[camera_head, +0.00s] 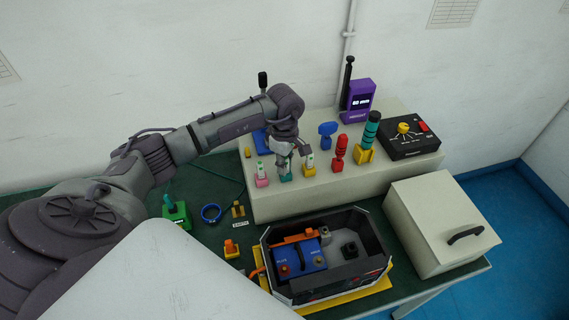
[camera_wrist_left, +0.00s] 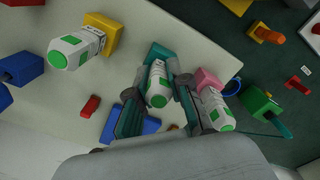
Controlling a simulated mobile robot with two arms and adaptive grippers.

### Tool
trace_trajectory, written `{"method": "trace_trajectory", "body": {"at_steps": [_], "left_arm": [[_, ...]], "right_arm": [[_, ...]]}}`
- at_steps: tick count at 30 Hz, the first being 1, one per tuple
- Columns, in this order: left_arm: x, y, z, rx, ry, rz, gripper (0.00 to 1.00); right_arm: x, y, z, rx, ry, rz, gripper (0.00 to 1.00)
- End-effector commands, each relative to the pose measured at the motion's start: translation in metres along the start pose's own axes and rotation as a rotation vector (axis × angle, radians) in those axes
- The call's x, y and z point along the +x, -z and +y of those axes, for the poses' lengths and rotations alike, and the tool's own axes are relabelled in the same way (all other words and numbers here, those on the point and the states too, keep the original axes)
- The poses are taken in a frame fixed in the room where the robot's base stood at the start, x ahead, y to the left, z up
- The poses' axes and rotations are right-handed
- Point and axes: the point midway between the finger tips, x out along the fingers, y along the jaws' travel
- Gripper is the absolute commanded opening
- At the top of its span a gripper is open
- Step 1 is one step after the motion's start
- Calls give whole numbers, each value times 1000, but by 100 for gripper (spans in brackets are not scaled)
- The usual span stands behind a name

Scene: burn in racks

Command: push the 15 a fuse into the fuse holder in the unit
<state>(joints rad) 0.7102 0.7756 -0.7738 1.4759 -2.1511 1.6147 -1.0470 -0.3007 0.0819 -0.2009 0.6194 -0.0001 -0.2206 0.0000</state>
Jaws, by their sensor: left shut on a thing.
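Several white-and-green fuses stand in a row on the pale raised shelf, on pink, teal and yellow bases. My left gripper (camera_head: 292,158) points down over the row, shut on the teal-based fuse (camera_wrist_left: 157,92), which is upright at its place on the shelf. In the left wrist view the two fingers (camera_wrist_left: 157,98) lie on either side of it. The pink-based fuse (camera_head: 262,175) and yellow-based fuse (camera_head: 309,166) stand on either side. I cannot read any ratings. My right gripper is out of view.
A red-handled item (camera_head: 340,150), a blue item (camera_head: 327,130) and a teal-and-black cylinder (camera_head: 370,130) stand farther right on the shelf. A white lidded box (camera_head: 440,225) stands right of the unit.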

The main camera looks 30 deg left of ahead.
Motion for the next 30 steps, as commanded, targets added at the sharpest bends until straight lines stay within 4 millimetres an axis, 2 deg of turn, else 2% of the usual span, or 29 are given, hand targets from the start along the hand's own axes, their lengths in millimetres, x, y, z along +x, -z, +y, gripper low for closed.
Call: {"method": "trace_trajectory", "body": {"at_steps": [30], "left_arm": [[-13,0,0,-1,-2,0,0]], "right_arm": [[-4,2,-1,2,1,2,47]]}}
